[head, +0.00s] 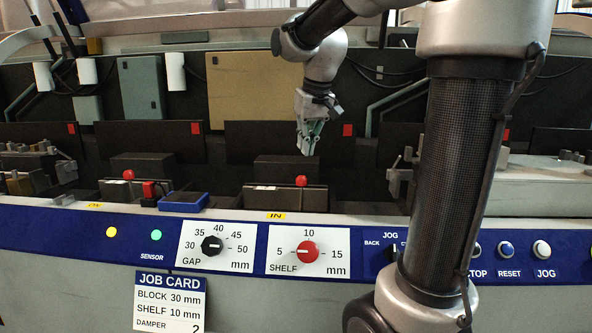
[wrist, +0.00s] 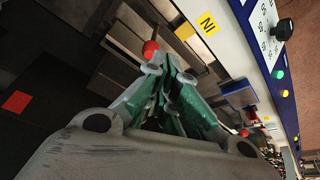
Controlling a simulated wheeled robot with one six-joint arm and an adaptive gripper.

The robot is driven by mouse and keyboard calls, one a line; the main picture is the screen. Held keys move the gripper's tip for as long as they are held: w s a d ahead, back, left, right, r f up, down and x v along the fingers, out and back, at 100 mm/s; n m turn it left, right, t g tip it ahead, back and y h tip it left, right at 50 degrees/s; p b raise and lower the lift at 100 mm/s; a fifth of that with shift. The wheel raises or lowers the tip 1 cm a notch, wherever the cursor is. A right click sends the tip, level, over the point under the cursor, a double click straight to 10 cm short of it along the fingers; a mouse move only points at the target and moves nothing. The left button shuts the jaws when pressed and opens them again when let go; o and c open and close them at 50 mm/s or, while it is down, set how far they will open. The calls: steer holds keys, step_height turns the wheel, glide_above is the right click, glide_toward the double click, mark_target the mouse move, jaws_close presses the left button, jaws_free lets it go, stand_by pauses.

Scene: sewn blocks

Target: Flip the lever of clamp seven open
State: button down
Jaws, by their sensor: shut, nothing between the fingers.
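My gripper (head: 308,152) is shut and empty, pointing down over the dark blocks behind the panel. Below it, a red ball knob (head: 301,181) stands on a dark block behind the yellow IN label. A second red knob (head: 128,174) stands on a similar block to the left. No number seven is readable, so I cannot tell which part is clamp seven. In the wrist view, my green-padded fingers (wrist: 170,68) are together. A red knob (wrist: 150,49) shows just beyond the fingertips; I cannot tell whether they touch it.
The blue control panel (head: 60,235) runs along the front with GAP (head: 212,246) and SHELF (head: 308,252) dials. Dark upright plates stand behind. My arm covers the right side.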

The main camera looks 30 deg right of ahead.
steer(key=w+d, duration=0.2)
steer(key=w, duration=0.8)
steer(key=shift+d+f, duration=0.2)
steer(key=shift+w, duration=0.1)
step_height(320, 180, down, 10)
steer(key=shift+s+r, duration=0.25)
steer(key=shift+s, duration=0.15)
steer(key=shift+a, duration=0.15)
